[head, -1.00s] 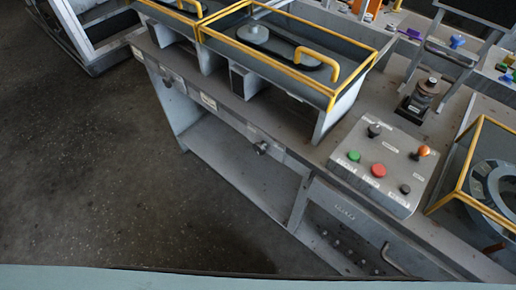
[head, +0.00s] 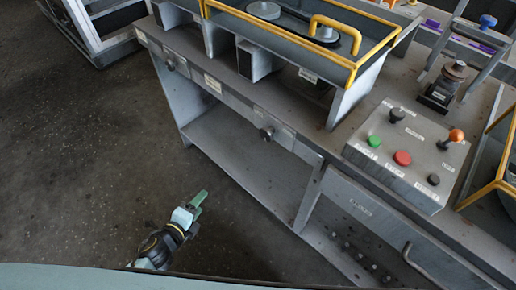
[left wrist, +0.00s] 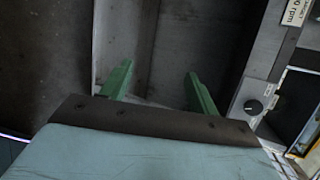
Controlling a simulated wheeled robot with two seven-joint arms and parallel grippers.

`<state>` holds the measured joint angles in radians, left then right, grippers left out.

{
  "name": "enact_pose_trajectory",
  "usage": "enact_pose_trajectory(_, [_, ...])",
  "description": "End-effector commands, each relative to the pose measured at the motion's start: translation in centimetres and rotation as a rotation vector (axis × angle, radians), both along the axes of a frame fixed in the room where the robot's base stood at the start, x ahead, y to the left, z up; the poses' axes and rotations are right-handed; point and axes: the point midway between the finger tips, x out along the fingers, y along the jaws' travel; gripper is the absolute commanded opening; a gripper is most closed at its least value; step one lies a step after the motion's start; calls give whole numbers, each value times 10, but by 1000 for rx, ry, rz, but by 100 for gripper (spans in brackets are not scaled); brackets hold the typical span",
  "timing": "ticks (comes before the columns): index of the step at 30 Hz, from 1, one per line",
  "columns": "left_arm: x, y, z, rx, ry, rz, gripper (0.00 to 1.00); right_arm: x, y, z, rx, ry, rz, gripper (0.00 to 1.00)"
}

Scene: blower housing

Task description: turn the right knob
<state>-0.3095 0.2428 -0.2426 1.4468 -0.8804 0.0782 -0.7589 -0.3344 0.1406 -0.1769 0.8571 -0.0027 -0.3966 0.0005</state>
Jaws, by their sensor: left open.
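Two dark round knobs sit on the bench's front edge in the head view: a left knob (head: 170,65) and a right knob (head: 267,133) between small labels. My left gripper (head: 199,199) is low over the floor in front of the bench, apart from both knobs. In the left wrist view its two green fingers (left wrist: 158,88) are spread, with nothing between them. A knob with a pale pointer line (left wrist: 253,107) shows at the right there, beyond the fingers; I cannot tell which one it is. My right gripper is not in view.
A grey control box (head: 410,155) with green and red buttons and an orange-topped lever stands on the bench. A yellow-railed housing (head: 345,62) stands left of it. A lower shelf (head: 240,160) lies under the bench top.

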Motion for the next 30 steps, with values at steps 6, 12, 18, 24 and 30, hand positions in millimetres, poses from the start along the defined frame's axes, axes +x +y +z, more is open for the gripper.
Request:
enact_pose_trajectory(6, [31,-55,110,540,-569,-422,60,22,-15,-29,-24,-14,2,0])
enact_pose_trajectory(12, [21,-84,168,874,-878,-577,60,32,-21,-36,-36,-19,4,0])
enact_pose_trajectory(18, [23,-93,183,960,-951,-603,60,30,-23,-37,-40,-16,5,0])
enact_pose_trajectory(24, [48,-113,185,956,-949,-598,60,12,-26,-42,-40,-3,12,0])
enact_pose_trajectory(30, [82,-140,184,954,-948,-599,60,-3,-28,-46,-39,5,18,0])
